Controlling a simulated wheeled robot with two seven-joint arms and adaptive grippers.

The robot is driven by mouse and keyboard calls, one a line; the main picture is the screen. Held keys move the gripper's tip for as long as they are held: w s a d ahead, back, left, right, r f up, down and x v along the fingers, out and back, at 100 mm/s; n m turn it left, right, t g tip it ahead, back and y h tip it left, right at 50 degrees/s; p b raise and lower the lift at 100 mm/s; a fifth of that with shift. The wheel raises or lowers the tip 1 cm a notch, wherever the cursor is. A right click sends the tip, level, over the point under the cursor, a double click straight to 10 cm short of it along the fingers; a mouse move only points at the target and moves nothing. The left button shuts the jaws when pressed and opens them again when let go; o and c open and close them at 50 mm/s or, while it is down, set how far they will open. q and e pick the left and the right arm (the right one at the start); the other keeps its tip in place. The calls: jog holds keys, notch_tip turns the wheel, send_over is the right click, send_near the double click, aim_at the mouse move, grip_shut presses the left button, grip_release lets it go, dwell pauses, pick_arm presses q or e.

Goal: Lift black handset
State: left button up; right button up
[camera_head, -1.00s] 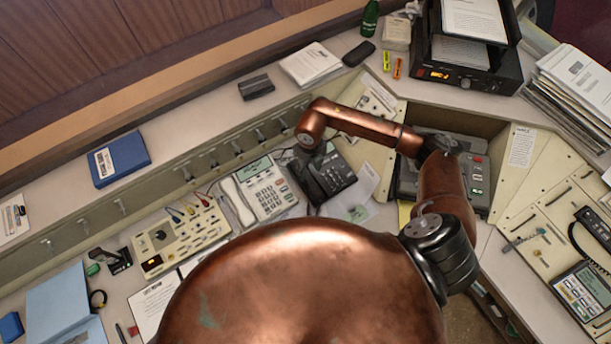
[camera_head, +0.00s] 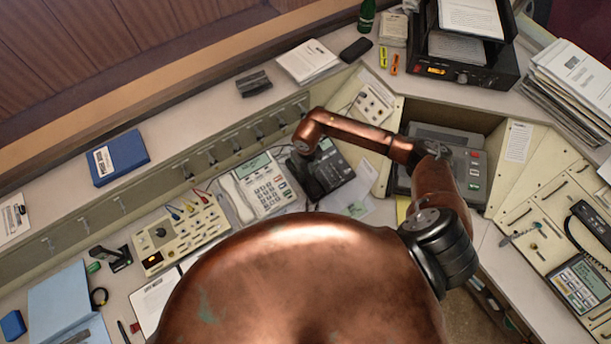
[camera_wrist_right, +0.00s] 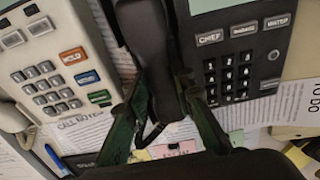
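The black handset (camera_head: 304,180) lies along the left side of the black desk phone (camera_head: 336,172). In the right wrist view, the handset (camera_wrist_right: 150,50) runs down from the top edge, with the keypad of the black phone (camera_wrist_right: 232,75) to its right. The dark green fingers of my right gripper (camera_wrist_right: 164,100) stand on either side of the handset, very close to it. I cannot tell whether they press on it. In the head view my right wrist covers the handset's upper end and hides the fingers. My left gripper is not in view.
A white phone (camera_head: 258,187) with its own handset stands close on the left, and also shows in the right wrist view (camera_wrist_right: 50,75). Papers (camera_head: 352,206) lie beside the black phone. A grey device (camera_head: 440,165) sits to the right under my forearm. Switch panels edge the console.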

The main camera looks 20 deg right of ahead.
aim_at(306, 175)
jog(key=c, duration=0.5)
grip_shut()
jog(key=shift+r, duration=0.55)
notch_tip(306, 175, up, 2)
jog(key=shift+a+r+b, duration=0.1)
jog(key=shift+r+b, duration=0.1)
jog(key=shift+b, duration=0.15)
jog(key=s+a+r+p, duration=0.1)
jog(key=s+a+r, duration=0.3)
jog(key=r, duration=0.3)
jog(key=s+a+r, duration=0.4)
jog(key=a+r, duration=0.3)
jog(key=shift+s+r+p, duration=0.3)
jog(key=shift+p, duration=0.1)
